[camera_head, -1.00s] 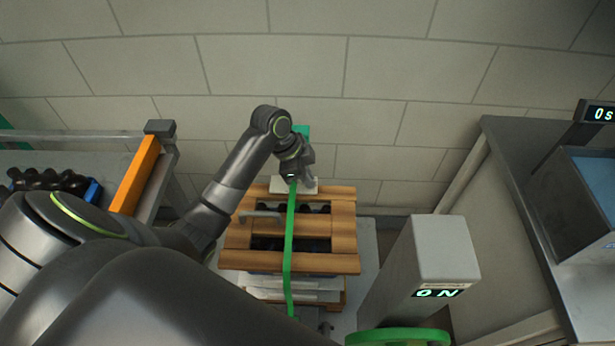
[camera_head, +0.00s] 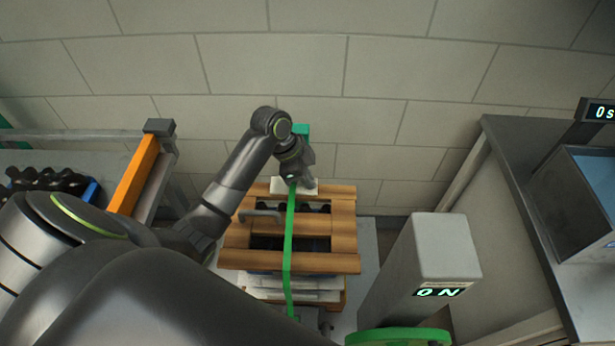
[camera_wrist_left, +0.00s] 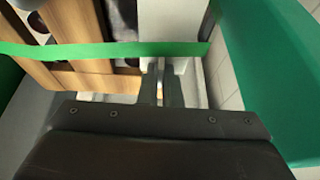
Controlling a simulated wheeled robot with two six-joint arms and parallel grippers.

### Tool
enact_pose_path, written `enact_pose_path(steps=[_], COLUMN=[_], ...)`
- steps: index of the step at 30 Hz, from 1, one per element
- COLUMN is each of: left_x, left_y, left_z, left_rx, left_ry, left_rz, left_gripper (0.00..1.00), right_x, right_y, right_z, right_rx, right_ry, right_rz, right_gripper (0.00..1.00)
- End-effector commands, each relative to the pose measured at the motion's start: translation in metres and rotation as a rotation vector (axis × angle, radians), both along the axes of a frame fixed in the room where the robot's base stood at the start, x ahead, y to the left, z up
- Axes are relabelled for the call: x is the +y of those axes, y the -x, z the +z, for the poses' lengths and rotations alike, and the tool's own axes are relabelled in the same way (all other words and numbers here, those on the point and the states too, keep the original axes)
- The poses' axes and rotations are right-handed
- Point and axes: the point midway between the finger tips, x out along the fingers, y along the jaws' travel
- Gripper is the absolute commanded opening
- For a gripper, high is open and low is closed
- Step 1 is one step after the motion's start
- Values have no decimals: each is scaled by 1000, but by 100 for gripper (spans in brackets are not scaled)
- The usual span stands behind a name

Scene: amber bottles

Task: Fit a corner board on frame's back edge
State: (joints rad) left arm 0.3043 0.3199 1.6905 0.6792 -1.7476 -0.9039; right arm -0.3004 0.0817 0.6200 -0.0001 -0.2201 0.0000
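The wooden frame (camera_head: 343,236) lies on top of a stack, with dark gaps between its slats. The white corner board (camera_head: 279,186) is at the middle of the frame's back edge; it also shows in the left wrist view (camera_wrist_left: 184,70). A green strap (camera_head: 288,250) runs from front to back over the frame and crosses the left wrist view (camera_wrist_left: 100,50). My left gripper (camera_head: 301,181) is at the board. In the left wrist view its fingers (camera_wrist_left: 161,85) are close together on the board, partly hiding it. Whether the board is fully seated cannot be seen. My right gripper is not in view.
A grey box (camera_head: 440,250) marked ON stands right of the stack. A metal bench with a screen (camera_head: 590,190) is farther right. On the left is a rack with an orange bar (camera_head: 135,175) and dark bottles (camera_head: 45,180). A block wall closes off the back.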

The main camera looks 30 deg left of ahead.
Motion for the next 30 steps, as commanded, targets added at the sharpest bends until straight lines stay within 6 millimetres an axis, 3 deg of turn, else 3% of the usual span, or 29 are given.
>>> enact_pose_path(steps=[15,21,30], left_x=[0,0,0], left_y=[0,0,0], left_z=[-11,-10,-10], left_rx=[1,1,1], left_ry=[0,0,0], left_rz=[0,0,0], left_gripper=[0,29,30], right_x=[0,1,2], right_y=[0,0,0], right_z=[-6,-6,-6], right_rx=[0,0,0], right_ry=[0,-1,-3], right_rz=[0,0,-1], right_gripper=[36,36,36])
